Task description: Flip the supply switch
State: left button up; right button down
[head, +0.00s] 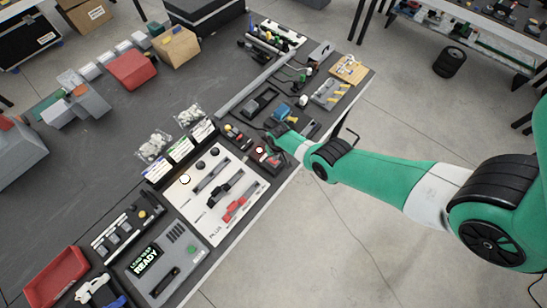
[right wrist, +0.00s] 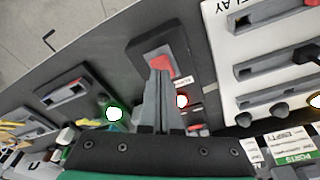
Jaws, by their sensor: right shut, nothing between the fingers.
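The supply switch appears to be the red rocker (right wrist: 163,64) in a dark, raised housing (right wrist: 143,48) in the right wrist view. A small label beside it is too small to read for certain. My right gripper (right wrist: 160,74) is shut and empty. Its fingertips overlap the rocker's near part, and I cannot tell whether they touch it. In the head view, the switch housing (head: 271,160) sits at the bench's right edge, beside a lit round lamp (head: 259,150). My right arm reaches in from the right, and its wrist hides the fingertips there. My left gripper is not in view.
A white panel with sliders (head: 217,193) lies left of the switch. Small devices, including a blue-topped one (head: 281,113), crowd the bench's right edge. The bench's middle (head: 130,120) is mostly clear.

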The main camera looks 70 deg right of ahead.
jog(key=shift+f+b, duration=0.9)
jog(key=shift+f, duration=0.05)
jog(key=shift+r, duration=0.1)
notch_tip(320, 180, up, 7)
jog(key=p, duration=0.7)
dwell(0.3)
